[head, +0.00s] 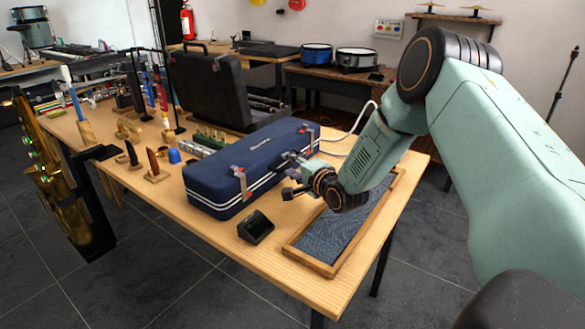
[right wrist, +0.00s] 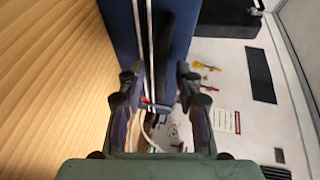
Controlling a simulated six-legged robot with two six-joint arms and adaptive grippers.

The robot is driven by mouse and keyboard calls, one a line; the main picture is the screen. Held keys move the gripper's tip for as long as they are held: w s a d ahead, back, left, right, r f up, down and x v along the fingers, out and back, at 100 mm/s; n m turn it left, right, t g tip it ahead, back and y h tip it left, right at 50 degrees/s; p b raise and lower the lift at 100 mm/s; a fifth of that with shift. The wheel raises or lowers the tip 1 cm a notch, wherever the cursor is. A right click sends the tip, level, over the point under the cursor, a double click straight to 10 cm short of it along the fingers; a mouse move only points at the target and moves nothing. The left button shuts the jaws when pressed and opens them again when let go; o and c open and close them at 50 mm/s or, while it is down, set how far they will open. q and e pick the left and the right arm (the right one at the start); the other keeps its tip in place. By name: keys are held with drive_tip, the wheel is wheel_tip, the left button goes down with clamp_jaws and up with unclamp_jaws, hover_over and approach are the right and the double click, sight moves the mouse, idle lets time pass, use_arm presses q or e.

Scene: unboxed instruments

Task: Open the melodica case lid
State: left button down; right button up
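The blue melodica case (head: 222,178) lies on the wooden table with its lid closed. It has white trim lines and two grey latches with red parts; the nearer latch (head: 241,181) shows on its front side. My right gripper (head: 290,176) is at the front side of the case, near its right end. In the right wrist view its fingers (right wrist: 160,88) are apart with nothing held between them. The case (right wrist: 185,28) is just ahead of them, with a small red part between the fingertips. I cannot tell whether they touch it. My left gripper is not in view.
A wooden-framed tray with a dark lining (head: 333,238) lies under my right arm. A small black device (head: 255,227) stands in front of the case. An open black case (head: 212,92) stands behind. Several small instruments crowd the table's left side.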

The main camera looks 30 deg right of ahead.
clamp_jaws()
idle(0.3)
idle(0.5)
